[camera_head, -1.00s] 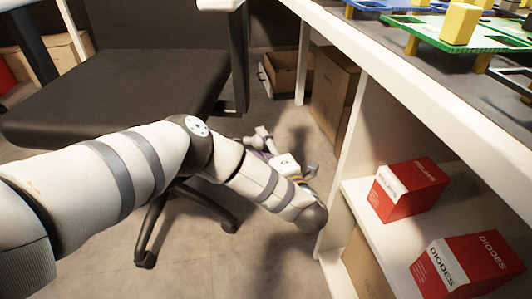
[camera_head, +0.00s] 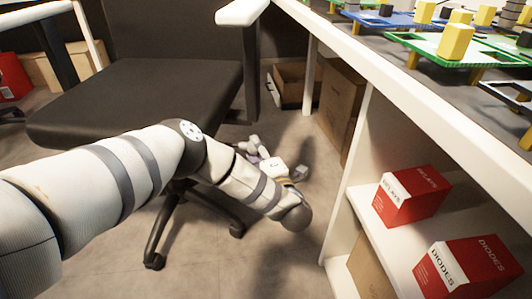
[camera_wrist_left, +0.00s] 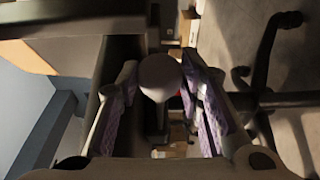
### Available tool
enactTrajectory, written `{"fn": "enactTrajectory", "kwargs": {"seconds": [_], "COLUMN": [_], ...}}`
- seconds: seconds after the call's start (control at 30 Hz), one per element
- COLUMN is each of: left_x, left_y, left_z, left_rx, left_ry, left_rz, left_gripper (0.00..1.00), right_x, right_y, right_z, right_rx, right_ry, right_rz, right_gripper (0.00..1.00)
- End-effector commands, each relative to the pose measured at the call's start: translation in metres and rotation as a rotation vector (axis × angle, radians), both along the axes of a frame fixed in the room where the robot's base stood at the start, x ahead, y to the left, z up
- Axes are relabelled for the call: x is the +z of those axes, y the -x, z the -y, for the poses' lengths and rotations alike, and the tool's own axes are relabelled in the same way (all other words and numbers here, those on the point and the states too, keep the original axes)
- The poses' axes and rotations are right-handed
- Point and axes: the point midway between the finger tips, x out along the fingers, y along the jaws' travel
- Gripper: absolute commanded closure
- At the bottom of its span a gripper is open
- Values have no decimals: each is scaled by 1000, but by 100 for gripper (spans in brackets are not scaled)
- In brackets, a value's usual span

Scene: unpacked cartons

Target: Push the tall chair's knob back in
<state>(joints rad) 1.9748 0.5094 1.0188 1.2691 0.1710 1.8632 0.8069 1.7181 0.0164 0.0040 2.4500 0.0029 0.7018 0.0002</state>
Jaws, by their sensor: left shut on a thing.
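The tall chair has a black seat (camera_head: 140,100), a black backrest and dark legs on the floor. My left arm reaches across in front of the seat and bends back under its right side. In the head view my left gripper (camera_head: 255,148) is small and partly hidden behind my own wrist. In the left wrist view my left gripper (camera_wrist_left: 160,84) has its purple-padded fingers on both sides of a pale round knob (camera_wrist_left: 160,76) and is shut on it. My right gripper is not in view.
A white workbench (camera_head: 400,80) with coloured trays stands at the right. Its shelf holds a red relays box (camera_head: 412,196) and a red diodes box (camera_head: 470,268). Cardboard cartons (camera_head: 338,105) stand on the floor behind. The floor at front centre is clear.

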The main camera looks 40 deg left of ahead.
Motion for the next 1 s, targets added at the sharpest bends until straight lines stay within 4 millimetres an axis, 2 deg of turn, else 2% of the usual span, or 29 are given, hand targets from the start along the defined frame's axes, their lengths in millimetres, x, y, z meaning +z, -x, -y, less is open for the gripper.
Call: {"fn": "enactTrajectory", "kwargs": {"seconds": [0.27,0.3,0.37,0.7,0.77,0.9,1.0], "left_x": [1,1,1,1,0,0,3], "left_y": [1,1,1,2,6,17,26], "left_z": [-6,-6,-5,0,8,40,52], "left_rx": [11,11,11,6,4,-8,-3], "left_ry": [-5,-6,-5,-2,0,4,-6], "left_rz": [3,3,3,2,1,0,4], "left_gripper": [100,60,48,48,48,48,48], "right_x": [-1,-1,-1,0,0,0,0], "right_y": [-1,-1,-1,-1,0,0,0], "right_z": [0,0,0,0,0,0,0], "right_rx": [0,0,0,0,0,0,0], "right_ry": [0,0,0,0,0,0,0], "right_rz": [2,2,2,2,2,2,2], "right_gripper": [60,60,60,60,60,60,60]}}
